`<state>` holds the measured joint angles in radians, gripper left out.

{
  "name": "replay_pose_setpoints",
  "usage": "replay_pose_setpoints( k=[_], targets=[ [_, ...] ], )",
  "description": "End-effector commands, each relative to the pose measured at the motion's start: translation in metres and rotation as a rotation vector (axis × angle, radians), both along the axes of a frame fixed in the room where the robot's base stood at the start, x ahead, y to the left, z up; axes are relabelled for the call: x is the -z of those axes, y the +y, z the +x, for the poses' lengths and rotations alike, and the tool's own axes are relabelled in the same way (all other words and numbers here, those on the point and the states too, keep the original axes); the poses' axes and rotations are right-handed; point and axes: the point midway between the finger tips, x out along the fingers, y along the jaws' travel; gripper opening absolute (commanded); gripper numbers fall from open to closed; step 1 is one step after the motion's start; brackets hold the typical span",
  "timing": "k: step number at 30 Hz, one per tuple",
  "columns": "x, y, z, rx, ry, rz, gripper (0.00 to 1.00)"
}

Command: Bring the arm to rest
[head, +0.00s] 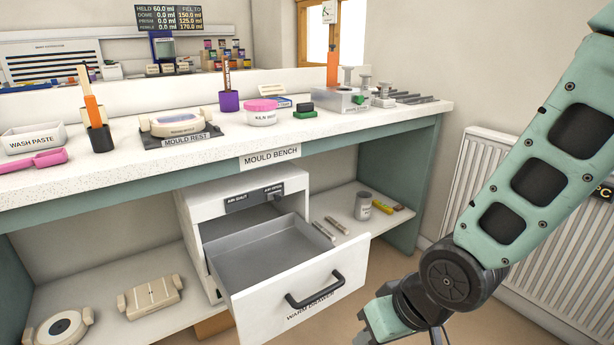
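My arm comes in from the upper right in the head view and bends at a dark joint in front of the radiator. Its lower part runs down and left to the bottom edge, right of the open drawer. My gripper's fingers do not show, so I cannot see whether it holds anything. The warm drawer (272,252) is pulled out under the mould bench and looks empty inside. The arm appears apart from its handle (315,290) in the picture.
Moulds (150,297) and a grey tin (362,206) stand on the lower shelf. A radiator (480,185) is at right.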

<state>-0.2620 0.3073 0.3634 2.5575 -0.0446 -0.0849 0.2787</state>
Motion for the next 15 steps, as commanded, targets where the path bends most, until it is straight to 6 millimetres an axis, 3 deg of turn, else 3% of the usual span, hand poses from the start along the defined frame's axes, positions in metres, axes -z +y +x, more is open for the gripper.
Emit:
replay_pose_setpoints(
  k=[3,15],
  targets=[
    [-0.03,-0.008,-0.029,-0.099,0.037,-0.105,0.34],
    [-0.098,-0.035,-0.115,-0.324,0.191,-0.294,0.34]
  ],
)
